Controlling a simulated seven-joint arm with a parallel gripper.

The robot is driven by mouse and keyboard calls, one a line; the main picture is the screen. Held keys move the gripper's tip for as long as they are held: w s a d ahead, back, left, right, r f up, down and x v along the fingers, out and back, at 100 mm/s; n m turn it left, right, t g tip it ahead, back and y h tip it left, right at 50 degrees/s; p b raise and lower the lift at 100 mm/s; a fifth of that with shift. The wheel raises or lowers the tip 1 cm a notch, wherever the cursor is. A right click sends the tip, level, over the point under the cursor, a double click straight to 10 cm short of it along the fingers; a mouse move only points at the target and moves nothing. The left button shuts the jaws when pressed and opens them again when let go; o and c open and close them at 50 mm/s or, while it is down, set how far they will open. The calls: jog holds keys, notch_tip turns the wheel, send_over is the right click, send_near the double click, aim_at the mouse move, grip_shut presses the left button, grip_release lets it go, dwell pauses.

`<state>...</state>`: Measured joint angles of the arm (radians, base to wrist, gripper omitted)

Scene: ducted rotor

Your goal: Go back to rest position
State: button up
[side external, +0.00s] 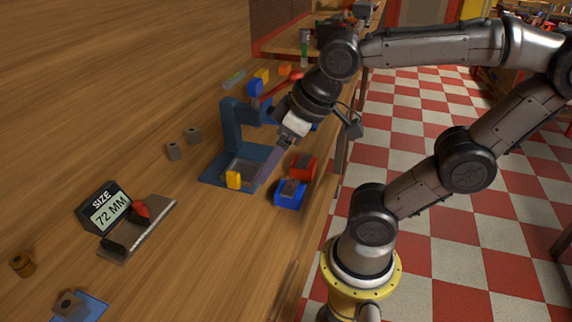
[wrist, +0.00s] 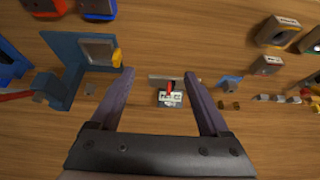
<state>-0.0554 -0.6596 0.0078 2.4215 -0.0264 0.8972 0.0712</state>
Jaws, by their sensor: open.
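My gripper (side external: 262,180) is tilted down over the workbench, in front of the blue fixture. In the wrist view my gripper (wrist: 160,73) has its two purple fingers spread apart, with nothing between their tips. The blue fixture (side external: 232,125) has an upright post and a base with a grey square plate and a yellow tab (side external: 233,180). The fixture also shows at upper left in the wrist view (wrist: 68,48). In the side view the fingers overlap the fixture's right edge; whether they touch it I cannot tell.
A size gauge (side external: 108,208) reads 72 MM. A red bin (side external: 302,166) and a blue bin (side external: 290,194) stand near the bench edge. A brown knob (side external: 22,264) is at lower left. Bare wood lies between.

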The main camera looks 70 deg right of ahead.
jog(key=shift+s+d+f, duration=0.15)
jog(key=shift+s+f, duration=0.2)
jog(key=shift+s, duration=0.3)
jog(key=shift+s+d+f, duration=0.15)
jog(key=shift+s+f, duration=0.2)
jog(key=shift+s, duration=0.25)
dwell(0.5)
